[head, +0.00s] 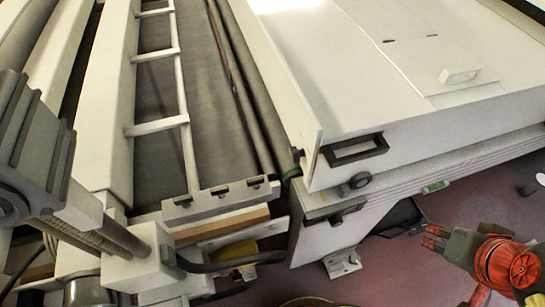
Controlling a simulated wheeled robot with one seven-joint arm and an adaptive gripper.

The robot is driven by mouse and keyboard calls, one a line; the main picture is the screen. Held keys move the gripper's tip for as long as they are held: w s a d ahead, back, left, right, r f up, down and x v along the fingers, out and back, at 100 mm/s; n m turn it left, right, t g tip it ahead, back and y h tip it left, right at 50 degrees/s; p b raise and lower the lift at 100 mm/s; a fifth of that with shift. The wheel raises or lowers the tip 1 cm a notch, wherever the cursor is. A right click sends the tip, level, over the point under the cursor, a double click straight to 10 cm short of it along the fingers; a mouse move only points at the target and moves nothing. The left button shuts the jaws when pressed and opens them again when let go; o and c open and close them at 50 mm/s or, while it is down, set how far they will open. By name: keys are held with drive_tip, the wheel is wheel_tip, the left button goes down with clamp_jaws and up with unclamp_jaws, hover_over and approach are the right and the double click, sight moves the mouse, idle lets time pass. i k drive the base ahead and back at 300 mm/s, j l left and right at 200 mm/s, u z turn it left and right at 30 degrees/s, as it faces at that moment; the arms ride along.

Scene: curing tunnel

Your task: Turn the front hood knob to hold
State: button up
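The front of the white hood (420,130) faces the lower right of the head view. My gripper (430,241), dark with red fingertips, is at the lower right. It is apart from the knob, to its right and lower in the picture, with its fingertips pointing left. Whether its fingers are spread or closed is unclear.
A grey belt (217,90) with a white ladder-like rail runs along the left. A black cable (230,264) crosses the lower left. Reddish floor (490,200) shows at the right.

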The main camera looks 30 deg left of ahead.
sight(295, 154)
drive_tip(key=u, duration=1.5)
drive_tip(key=k+j, duration=0.1)
drive_tip(key=j, duration=0.35)
drive_tip(key=k+j, duration=0.15)
drive_tip(key=j, duration=0.25)
drive_tip(key=i+j+z, duration=0.05)
